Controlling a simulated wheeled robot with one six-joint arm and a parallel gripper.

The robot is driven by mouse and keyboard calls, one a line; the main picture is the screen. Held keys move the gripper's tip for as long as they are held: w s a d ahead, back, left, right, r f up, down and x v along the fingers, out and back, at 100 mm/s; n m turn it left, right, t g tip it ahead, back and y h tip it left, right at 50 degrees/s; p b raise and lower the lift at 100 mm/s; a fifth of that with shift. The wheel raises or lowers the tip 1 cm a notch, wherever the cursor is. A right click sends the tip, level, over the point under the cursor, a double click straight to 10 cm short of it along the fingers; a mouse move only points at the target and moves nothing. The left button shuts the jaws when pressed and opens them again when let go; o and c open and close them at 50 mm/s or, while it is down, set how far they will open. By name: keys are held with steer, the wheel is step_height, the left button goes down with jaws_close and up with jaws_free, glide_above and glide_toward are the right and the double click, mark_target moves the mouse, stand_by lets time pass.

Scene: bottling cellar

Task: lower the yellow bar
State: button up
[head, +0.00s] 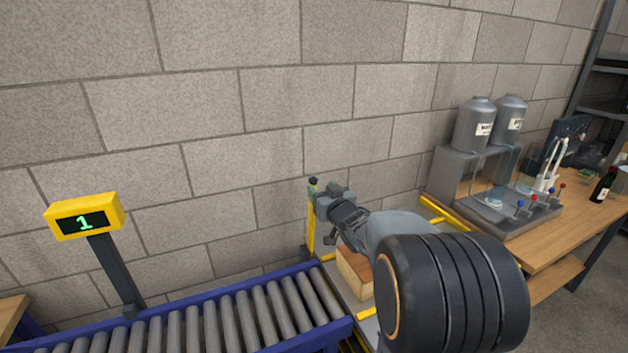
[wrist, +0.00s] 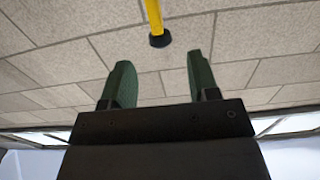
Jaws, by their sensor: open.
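The yellow bar (head: 310,236) stands upright against the block wall, at the far end of the roller conveyor. A black knob (head: 313,181) tops it. The wrist view shows part of the yellow bar (wrist: 153,14) with its black end (wrist: 160,40), in line with the gap between my fingers. My gripper (wrist: 158,68) is open, its two green fingers apart with nothing between them. In the head view my gripper (head: 314,191) is right at the top of the bar, and its wrist hides part of that area. I cannot tell whether it touches the bar.
A roller conveyor (head: 210,322) with blue rails runs along the front left. A yellow display (head: 86,217) reading 1 stands beside it. A wooden box (head: 354,274) sits by the bar, partly behind my arm. A wooden bench (head: 563,228) with tanks and bottles is at right.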

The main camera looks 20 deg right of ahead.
mark_target(315, 183)
steer(key=w+p, duration=0.1)
steer(key=w, duration=0.5)
steer(key=shift+w, duration=0.25)
steer(key=shift+c, duration=0.4)
